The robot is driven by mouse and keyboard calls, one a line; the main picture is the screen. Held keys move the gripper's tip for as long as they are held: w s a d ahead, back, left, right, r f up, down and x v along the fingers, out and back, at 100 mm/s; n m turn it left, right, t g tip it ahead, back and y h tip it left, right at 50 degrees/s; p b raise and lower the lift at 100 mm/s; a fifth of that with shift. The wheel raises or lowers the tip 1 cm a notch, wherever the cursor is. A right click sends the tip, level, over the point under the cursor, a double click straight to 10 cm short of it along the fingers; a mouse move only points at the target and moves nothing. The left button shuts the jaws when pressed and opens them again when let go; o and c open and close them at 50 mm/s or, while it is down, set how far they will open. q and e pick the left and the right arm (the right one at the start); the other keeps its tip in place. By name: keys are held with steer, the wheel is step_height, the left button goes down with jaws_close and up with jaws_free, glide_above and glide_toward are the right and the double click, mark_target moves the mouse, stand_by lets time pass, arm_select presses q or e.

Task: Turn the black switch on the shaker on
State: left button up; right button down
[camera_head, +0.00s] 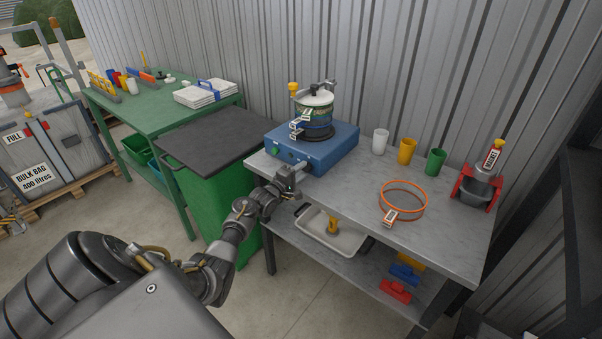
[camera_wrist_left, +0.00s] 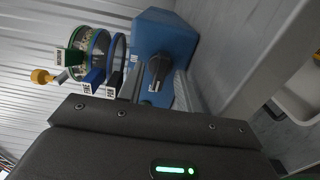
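The shaker (camera_head: 335,148) is a blue box on the near left part of the grey table, with a stack of round sieves (camera_head: 315,112) clamped on top. In the left wrist view its blue housing (camera_wrist_left: 165,35) fills the upper middle. The black switch (camera_wrist_left: 159,68) sits on that face, with a small white mark on it. My left gripper (camera_head: 298,168) is at the shaker's front face. In the wrist view its two fingers (camera_wrist_left: 158,90) are apart on either side of the switch, with gaps visible. The switch is hidden behind my gripper in the head view. My right gripper is not in view.
A green button (camera_head: 275,150) is on the shaker's front, left of my gripper. White, yellow (camera_head: 406,151) and green cups stand to the right, with an orange ring (camera_head: 403,200) and a red-grey holder (camera_head: 477,188). A green bin (camera_head: 222,205) with a dark lid stands left.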

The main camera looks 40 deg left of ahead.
arm_select(q)
jaws_close()
steer(key=shift+d, duration=0.1)
